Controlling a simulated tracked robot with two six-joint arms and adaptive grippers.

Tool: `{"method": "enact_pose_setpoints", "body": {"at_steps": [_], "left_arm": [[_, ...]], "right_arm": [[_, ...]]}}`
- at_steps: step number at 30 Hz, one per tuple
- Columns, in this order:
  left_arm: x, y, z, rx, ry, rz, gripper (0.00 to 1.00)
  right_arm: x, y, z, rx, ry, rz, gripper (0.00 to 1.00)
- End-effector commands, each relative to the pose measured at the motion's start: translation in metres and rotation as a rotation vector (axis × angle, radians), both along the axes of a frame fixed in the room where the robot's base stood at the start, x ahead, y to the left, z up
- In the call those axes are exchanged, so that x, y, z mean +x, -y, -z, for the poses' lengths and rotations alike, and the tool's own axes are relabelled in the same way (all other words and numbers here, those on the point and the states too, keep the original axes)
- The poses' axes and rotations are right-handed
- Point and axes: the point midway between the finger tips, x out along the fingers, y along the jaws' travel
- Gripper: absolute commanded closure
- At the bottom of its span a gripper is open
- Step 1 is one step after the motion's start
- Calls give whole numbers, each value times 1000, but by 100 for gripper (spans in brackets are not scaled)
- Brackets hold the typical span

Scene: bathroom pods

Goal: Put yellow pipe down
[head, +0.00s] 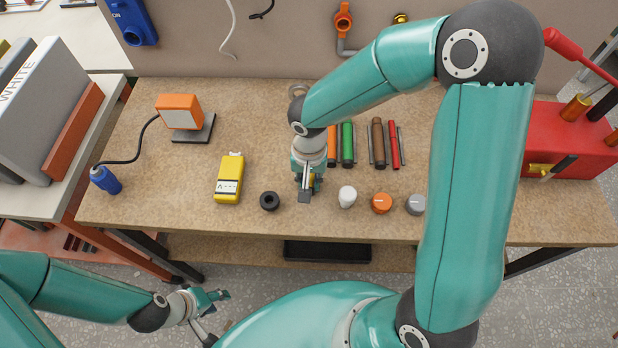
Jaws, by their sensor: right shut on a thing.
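My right gripper (306,194) points down at the middle of the workbench. It is shut on the yellow pipe (312,182), of which only a small yellow bit shows between the fingers. The gripper and arm hide the rest, so I cannot tell whether the pipe touches the bench top. Just to the right lie an orange pipe (331,150), a green pipe (347,145), a brown pipe (378,143) and a red pipe (393,147), side by side. My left gripper (221,315) is low at the front, away from the bench, open and empty.
On the workbench (240,120), a yellow meter (229,180) and a black ring (269,201) are left of my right gripper. A white bulb-like piece (347,196), an orange knob (381,203) and a grey knob (415,204) line the front edge. A red toolbox (560,130) stands right.

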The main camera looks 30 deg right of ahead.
Motion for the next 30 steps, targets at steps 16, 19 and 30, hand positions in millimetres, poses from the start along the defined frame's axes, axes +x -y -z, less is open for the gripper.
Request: {"method": "enact_pose_setpoints", "body": {"at_steps": [16, 19, 30], "left_arm": [[0, 0, 3, 0, 0, 0, 60], [0, 0, 1, 0, 0, 0, 60], [0, 0, 0, 0, 0, 0, 60]], "right_arm": [[0, 0, 1, -1, 1, 0, 51], [0, 0, 1, 0, 0, 0, 51], [2, 0, -45, 0, 8, 0, 51]]}}
